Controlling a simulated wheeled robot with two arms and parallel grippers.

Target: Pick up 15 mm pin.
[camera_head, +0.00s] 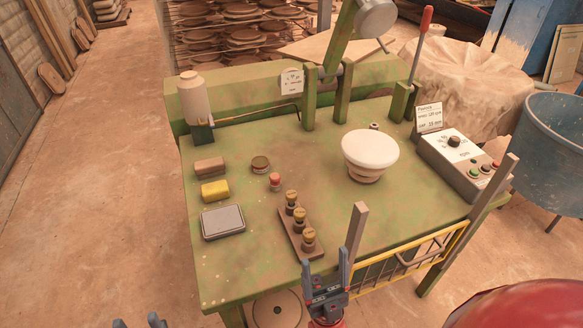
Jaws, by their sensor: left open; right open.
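A brown wooden rack (286,232) stands on the green table, right of the grey box. It holds three upright pins with brass-coloured heads: a far pin (291,199), a middle pin (299,217) and a near pin (308,238). Any size marks are too small to read, so I cannot tell which is the 15 mm pin. My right gripper (325,273) is open and empty at the table's front edge, nearer than the rack and apart from it. My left gripper (138,322) is open at the bottom edge, left of the table; only its fingertips show.
The green table (240,275) holds a grey box (223,223), yellow sponge (214,191), brown block (209,166), round tin (260,163), small red-topped item (275,181), white dish (370,148) and control box (458,160).

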